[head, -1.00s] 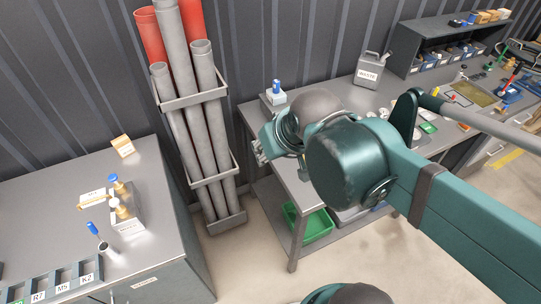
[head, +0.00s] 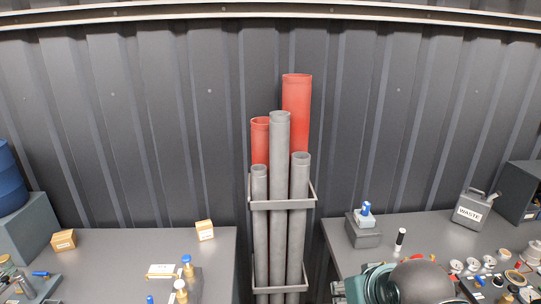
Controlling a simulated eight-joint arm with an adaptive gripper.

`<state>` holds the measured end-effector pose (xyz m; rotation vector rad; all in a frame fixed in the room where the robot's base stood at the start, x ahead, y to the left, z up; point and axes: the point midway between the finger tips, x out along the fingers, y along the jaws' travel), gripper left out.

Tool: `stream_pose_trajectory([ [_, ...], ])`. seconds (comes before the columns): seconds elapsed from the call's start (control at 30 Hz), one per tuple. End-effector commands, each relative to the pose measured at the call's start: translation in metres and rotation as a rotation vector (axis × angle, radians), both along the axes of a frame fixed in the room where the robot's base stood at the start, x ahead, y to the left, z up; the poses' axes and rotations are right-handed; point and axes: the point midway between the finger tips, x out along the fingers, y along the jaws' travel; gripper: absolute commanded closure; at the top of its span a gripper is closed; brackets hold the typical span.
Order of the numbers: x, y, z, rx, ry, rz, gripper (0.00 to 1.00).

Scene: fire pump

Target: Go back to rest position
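The teal and dark grey wrist part of my arm shows at the bottom edge of the head view, over the front left of the right bench (head: 352,262). A small part of my gripper (head: 338,291) shows at its left side, cut off by the lower frame edge. The fingertips cannot be made out, so I cannot tell whether it is open or shut. No held object is visible.
A rack (head: 283,204) with grey and red pipes stands between the benches. The left bench (head: 120,245) holds small boxes and brass fittings. A grey WASTE can (head: 470,208), a marker (head: 400,238) and several small parts are on the right bench.

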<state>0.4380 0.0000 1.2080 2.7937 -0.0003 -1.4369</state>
Motion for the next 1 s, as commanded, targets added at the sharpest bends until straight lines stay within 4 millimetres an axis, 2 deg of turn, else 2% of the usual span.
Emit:
stream_pose_trajectory([
  [0.03,0.0,0.0,-0.013,0.0,0.0,0.0,0.68],
  [0.1,0.0,0.0,-0.022,0.0,0.0,0.0,0.68],
  [0.33,0.0,0.0,-0.045,0.0,0.0,0.0,0.68],
  [1.0,0.0,0.0,-0.048,0.0,0.0,0.0,0.68],
])
